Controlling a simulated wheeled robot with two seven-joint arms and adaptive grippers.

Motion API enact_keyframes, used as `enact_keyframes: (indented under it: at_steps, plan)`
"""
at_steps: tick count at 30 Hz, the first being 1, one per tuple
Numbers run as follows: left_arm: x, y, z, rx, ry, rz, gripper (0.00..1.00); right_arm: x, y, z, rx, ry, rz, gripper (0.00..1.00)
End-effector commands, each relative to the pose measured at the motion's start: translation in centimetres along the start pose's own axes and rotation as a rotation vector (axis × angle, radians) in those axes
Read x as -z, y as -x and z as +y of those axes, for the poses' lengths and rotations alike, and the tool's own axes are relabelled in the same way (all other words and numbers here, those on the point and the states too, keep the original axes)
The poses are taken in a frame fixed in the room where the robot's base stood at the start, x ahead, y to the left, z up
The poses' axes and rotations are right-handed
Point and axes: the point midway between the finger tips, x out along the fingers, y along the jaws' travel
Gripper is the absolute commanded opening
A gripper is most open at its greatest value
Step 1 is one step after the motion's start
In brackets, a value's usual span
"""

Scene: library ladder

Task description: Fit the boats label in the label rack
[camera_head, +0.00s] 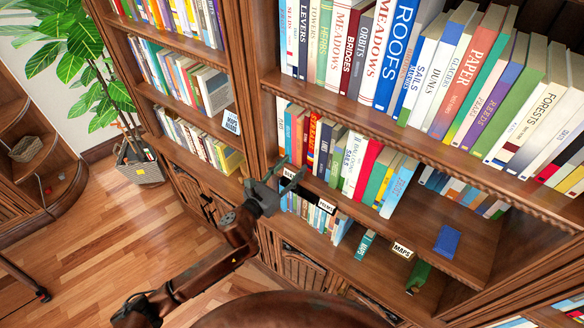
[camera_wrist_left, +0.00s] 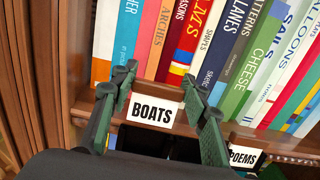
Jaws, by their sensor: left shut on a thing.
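The boats label (camera_wrist_left: 152,110) is a white card with black BOATS lettering. In the left wrist view it stands upright between the two green fingers of my left gripper (camera_wrist_left: 158,76), which is shut on it, at the front edge of a book shelf. In the head view my left gripper (camera_head: 290,175) is at that shelf edge, and the label is small and partly hidden there. A poems label (camera_head: 327,206) and a maps label (camera_head: 403,250) sit further right along the edge. I cannot make out the label rack clearly, nor whether the boats label is seated. My right gripper is out of view.
Rows of books (camera_head: 345,160) stand just behind the label. A blue block (camera_head: 447,241) lies on the shelf at the right. Another bookcase (camera_head: 190,85) and a potted plant (camera_head: 140,172) stand at the left. The wooden floor (camera_head: 110,220) at the left is largely clear.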

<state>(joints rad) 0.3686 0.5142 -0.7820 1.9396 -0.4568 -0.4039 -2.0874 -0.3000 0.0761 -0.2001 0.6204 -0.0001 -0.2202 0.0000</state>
Motion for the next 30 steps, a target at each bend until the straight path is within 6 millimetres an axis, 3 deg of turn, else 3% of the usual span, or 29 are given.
enact_keyframes:
  at_steps: [30]
  plan:
    - [-0.04, 0.01, 0.01, 0.0, -0.001, 0.001, 0.23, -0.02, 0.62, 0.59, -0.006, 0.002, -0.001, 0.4]
